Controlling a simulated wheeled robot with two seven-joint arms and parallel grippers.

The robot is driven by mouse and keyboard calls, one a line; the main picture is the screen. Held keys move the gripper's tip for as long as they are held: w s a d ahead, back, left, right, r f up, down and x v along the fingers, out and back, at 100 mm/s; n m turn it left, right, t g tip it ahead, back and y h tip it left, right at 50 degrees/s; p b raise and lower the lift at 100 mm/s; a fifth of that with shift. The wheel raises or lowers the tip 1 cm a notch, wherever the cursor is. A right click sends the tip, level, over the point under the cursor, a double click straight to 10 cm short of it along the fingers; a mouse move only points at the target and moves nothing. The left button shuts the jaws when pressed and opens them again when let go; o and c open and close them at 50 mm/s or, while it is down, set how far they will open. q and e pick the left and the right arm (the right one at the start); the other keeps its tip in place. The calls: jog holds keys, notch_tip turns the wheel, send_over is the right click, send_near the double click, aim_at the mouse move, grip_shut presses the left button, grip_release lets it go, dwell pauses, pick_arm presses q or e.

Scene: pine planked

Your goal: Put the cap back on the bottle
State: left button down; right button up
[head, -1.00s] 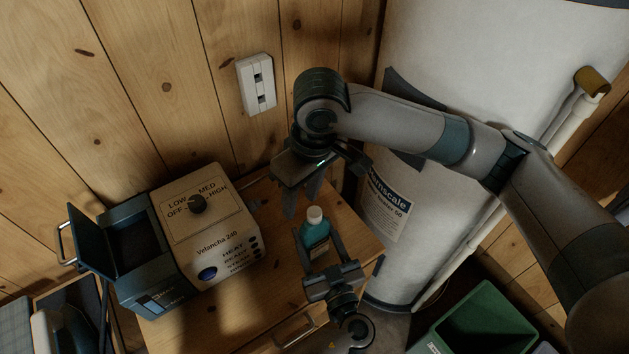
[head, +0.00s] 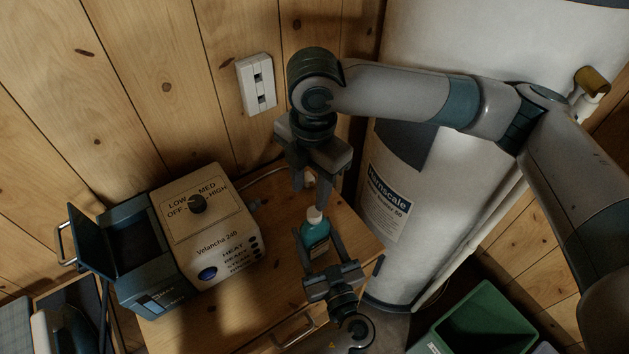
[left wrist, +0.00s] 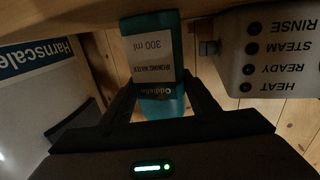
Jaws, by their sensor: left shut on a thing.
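The teal bottle (head: 316,241) stands upright on the small wooden table. A white cap (head: 314,215) shows at its top; I cannot tell how firmly it sits. My left gripper (head: 317,235) comes in from the front and is shut on the bottle's sides. In the left wrist view the bottle (left wrist: 158,95) appears upside down between the two fingers, with its label showing; its top is out of that view. My right gripper (head: 310,197) points down just above the cap, fingers apart, with one fingertip close to the cap.
A steam station (head: 216,235) with a dial stands left of the bottle on the table (head: 262,307). A white tank (head: 395,240) stands close on the right. A wall outlet (head: 256,84) is behind, and a green bin (head: 485,310) is at lower right.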

aim_at(315, 212)
jog(key=n, duration=0.4)
jog(key=d+n, duration=0.1)
jog(key=n, duration=0.1)
jog(key=shift+w+r, duration=0.2)
jog(key=shift+r, duration=0.2)
jog(key=shift+f, duration=4)
jog(key=shift+c, duration=0.4)
